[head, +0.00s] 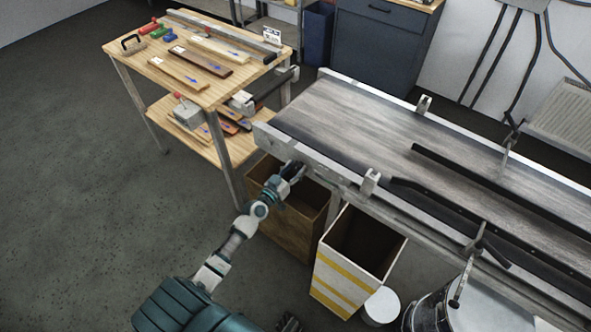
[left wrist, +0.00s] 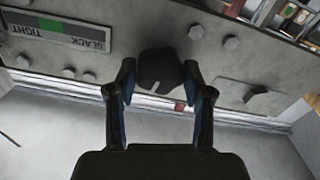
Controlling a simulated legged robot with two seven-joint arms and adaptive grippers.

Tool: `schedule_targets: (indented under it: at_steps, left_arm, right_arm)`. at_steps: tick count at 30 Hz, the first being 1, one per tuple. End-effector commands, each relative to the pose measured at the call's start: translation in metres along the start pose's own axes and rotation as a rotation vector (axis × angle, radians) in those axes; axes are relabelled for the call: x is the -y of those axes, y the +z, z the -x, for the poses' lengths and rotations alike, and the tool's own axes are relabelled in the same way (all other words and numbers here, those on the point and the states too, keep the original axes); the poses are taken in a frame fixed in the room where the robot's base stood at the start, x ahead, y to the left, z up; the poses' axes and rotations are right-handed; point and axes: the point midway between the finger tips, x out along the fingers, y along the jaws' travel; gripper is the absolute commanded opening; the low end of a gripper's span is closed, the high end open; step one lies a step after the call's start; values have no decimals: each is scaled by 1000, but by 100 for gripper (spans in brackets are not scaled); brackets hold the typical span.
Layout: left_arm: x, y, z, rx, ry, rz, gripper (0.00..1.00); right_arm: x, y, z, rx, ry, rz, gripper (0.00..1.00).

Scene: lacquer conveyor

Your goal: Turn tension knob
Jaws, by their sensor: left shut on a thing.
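The tension knob (left wrist: 160,68) is a dark round knob with a small pale mark, on a grey plate in the left wrist view. My left gripper (left wrist: 159,80) has one finger on each side of it and is shut on it. In the head view my left gripper (head: 293,170) is at the near side of the conveyor (head: 352,120), by its left end; the knob is hidden there. A label strip (left wrist: 52,36) with a green patch and the word TIGHT shows upside down beside the knob. A dark shape (head: 289,322) at the bottom edge may be my right gripper, but its jaws are unclear.
A brown bin (head: 290,225) and a white bin with yellow stripes (head: 350,275) stand under the conveyor's near side. A wooden table (head: 185,50) with boards and tools stands at the left. Several bolt heads (left wrist: 232,42) surround the knob. The floor at the left is clear.

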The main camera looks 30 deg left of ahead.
Motion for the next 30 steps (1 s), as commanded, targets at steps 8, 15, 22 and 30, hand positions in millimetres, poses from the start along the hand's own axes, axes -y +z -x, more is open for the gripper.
schedule_targets:
  at_steps: [8,15,22,30]
  left_arm:
    - [3,-2,0,-6,-3,256,16]
    - [5,-2,0,-7,-4,484,16]
    - [6,-1,0,-8,-4,702,16]
    - [8,0,0,-9,-4,959,16]
  right_arm:
    - [0,0,4,-3,-1,-1,40]
    - [1,2,5,2,-1,-2,40]
    - [0,2,5,7,-1,-2,40]
    - [0,0,6,2,0,-2,40]
